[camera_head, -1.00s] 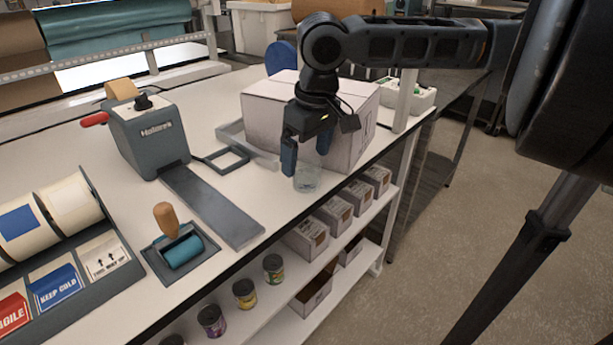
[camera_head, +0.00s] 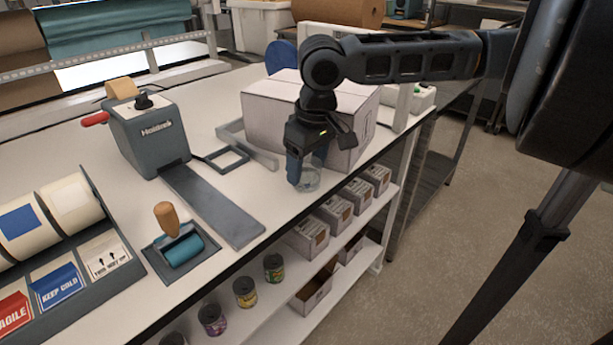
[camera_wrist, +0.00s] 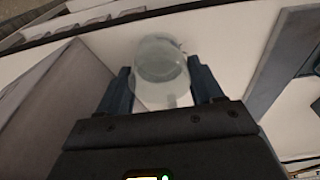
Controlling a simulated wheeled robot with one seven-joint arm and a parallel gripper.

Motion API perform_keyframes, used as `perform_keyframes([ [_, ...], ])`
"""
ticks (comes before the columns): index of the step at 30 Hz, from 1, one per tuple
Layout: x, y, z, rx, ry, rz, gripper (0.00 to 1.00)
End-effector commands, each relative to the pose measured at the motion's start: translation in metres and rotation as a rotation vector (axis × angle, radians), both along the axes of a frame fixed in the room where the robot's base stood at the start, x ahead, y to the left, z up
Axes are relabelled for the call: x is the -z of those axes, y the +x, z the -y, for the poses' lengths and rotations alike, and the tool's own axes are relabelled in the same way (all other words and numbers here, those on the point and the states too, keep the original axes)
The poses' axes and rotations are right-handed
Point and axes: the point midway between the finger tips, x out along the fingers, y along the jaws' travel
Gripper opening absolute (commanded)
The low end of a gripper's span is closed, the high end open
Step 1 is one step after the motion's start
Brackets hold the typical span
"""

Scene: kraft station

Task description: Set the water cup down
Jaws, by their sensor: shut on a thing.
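The water cup (camera_head: 309,180) is a small clear cup near the front edge of the white bench, in front of a large white box. My gripper (camera_head: 304,172) points down at it, with a finger on each side. In the wrist view the cup (camera_wrist: 161,72) sits between the two fingers of my gripper (camera_wrist: 163,88), which are shut on it. The cup looks upright and at or very near the bench top; I cannot tell whether its base touches. The fingers hide part of the cup in the head view.
The white box (camera_head: 270,115) stands right behind my gripper. A grey tape dispenser (camera_head: 150,135) and a teal roller (camera_head: 182,250) are to the left. Shelves below the front edge hold small boxes (camera_head: 335,210) and cans (camera_head: 245,292). The bench left of the cup has some clear room.

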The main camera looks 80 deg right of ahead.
Motion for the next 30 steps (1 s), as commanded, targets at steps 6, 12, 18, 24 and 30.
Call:
perform_keyframes([
  [6,0.000,0.000,0.000,0.000,0.000,0.000,0.27],
  [12,0.000,0.000,0.000,0.000,0.000,0.000,0.27],
  [18,-0.003,0.001,-0.002,-0.001,-0.001,0.001,0.27],
  [24,-0.013,0.003,-0.003,-0.001,-0.002,0.001,0.27],
  [30,-0.032,0.003,-0.003,-0.001,-0.003,0.002,0.27],
])
